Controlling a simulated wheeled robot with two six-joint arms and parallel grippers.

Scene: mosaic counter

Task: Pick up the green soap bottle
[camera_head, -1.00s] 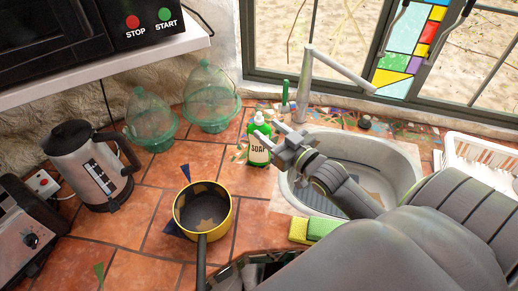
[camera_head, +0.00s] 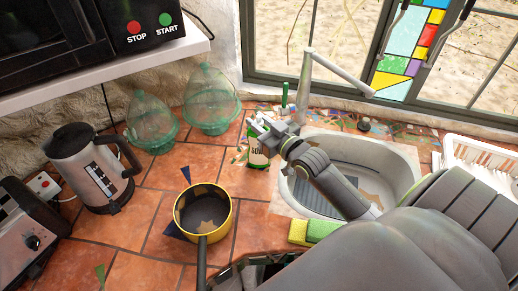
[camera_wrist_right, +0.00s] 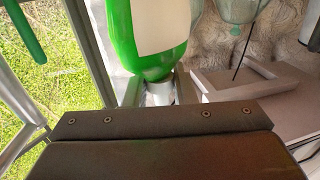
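The green soap bottle (camera_head: 257,158) with its white label stands upright on the tiled counter, left of the sink. My right gripper (camera_head: 257,125) is at its top and hides the pump in the head view. In the right wrist view the bottle (camera_wrist_right: 150,45) appears upside down. The fingers of my right gripper (camera_wrist_right: 159,92) lie on both sides of its narrow silvery neck. I cannot tell whether they press on the neck or only stand around it. My left gripper is not in view.
The sink (camera_head: 400,170) with its tall faucet (camera_head: 305,85) is right of the bottle. A green-handled brush (camera_head: 285,95) stands behind it. A yellow pan (camera_head: 203,212), sponges (camera_head: 312,231) and glass cloches (camera_head: 211,100) are nearby. A kettle (camera_head: 95,170) stands at left.

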